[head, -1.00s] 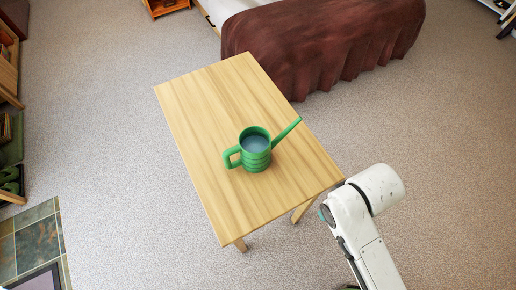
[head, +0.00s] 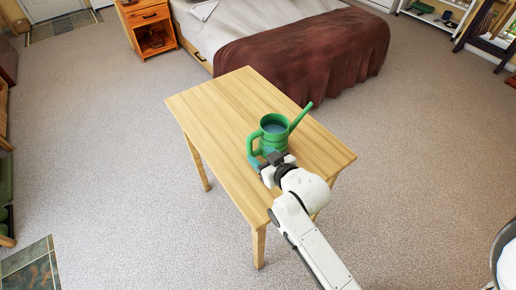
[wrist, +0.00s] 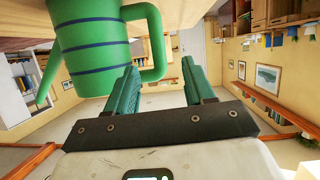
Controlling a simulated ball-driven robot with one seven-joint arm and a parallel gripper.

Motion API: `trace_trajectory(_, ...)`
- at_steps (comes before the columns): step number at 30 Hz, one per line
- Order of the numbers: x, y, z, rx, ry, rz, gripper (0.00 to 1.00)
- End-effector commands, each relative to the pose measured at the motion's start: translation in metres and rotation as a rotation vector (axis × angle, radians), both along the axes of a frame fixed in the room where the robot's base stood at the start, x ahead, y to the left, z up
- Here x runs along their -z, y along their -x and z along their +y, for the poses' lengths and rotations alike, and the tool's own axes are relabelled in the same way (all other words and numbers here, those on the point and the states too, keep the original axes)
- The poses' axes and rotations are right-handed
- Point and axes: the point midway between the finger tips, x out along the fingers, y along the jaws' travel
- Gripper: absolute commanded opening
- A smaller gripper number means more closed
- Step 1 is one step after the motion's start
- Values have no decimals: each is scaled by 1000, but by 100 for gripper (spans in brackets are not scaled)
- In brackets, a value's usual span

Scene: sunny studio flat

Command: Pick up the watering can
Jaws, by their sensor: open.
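The green watering can (head: 276,141) stands upright on the wooden table (head: 215,105), its spout pointing to the upper right and its handle at the left. Its inside looks blue-grey. In the wrist view the can (wrist: 88,45) appears upside down, with dark bands around its body. My gripper (head: 265,158) is at the near side of the can, close to the handle. In the wrist view its two teal fingers (wrist: 163,75) are apart, with the looped handle (wrist: 157,35) at or just ahead of the gap. I cannot tell whether they touch it.
A bed with a brown blanket (head: 305,58) stands behind the table, and a wooden nightstand (head: 150,28) is at the back left. The rest of the tabletop is bare. Open carpet (head: 110,150) surrounds the table.

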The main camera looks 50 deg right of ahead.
Motion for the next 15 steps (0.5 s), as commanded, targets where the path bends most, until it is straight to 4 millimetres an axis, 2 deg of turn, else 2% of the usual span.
trace_trajectory(7,12,-33,-12,0,2,-2,53)
trace_trajectory(15,20,-48,-18,1,1,0,53)
